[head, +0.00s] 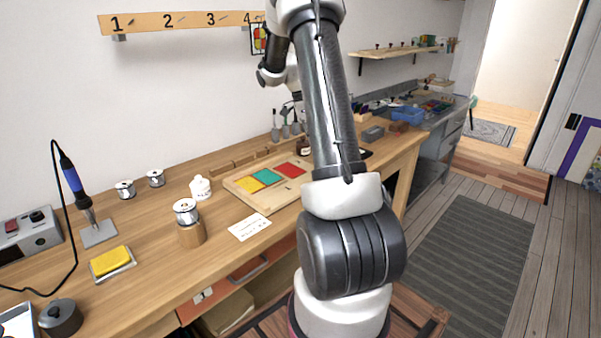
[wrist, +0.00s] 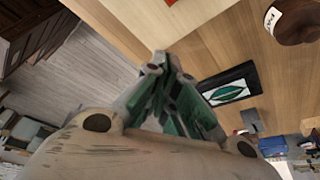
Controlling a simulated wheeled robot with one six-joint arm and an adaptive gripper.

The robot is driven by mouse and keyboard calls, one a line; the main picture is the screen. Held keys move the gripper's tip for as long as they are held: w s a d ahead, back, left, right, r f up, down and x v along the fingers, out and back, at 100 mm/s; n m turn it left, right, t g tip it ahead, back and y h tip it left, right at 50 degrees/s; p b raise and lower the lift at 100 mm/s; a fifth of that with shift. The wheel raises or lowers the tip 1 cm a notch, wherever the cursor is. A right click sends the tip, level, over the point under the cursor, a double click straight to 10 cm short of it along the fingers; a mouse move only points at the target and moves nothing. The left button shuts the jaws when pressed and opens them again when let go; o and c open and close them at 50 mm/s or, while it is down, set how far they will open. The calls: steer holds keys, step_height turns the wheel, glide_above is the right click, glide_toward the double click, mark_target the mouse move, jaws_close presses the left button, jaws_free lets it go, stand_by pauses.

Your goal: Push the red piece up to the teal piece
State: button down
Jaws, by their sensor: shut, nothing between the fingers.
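In the head view a pale wooden tray (head: 262,206) on the bench holds flat pieces. The yellow piece (head: 248,184) and the teal piece (head: 267,177) lie side by side. The red piece (head: 290,170) lies to the right of the teal, with a strip of bare tray between them. My gripper (wrist: 163,62) shows in the wrist view, shut and empty, above the wood. A bit of red (wrist: 170,2) at the top edge there may be the red piece. My arm hides the gripper in the head view.
A dark case with a green leaf shape (wrist: 230,90) and a brown labelled jar (wrist: 292,20) are near the gripper in the wrist view. In the head view, a white card (head: 249,227), a wooden stand with a tin (head: 191,230) and a white pot (head: 200,187) surround the tray.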

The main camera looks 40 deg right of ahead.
mark_target(290, 170)
steer(key=shift+m, duration=0.4)
steer(key=x, duration=0.6)
steer(key=s+a+x, duration=0.1)
steer(key=x, duration=0.2)
steer(key=shift+f, duration=0.25)
steer(key=shift+w+a+f, duration=0.1)
steer(key=shift+w+a, duration=0.6)
steer(key=shift+w, duration=0.3)
steer(key=shift+w+a, duration=0.4)
steer(key=shift+w, duration=0.25)
steer(key=shift+w, duration=0.1)
steer(key=shift+w+a, duration=0.45)
steer(key=shift+w, duration=0.15)
steer(key=shift+s, duration=0.1)
steer(key=shift+d, duration=0.15)
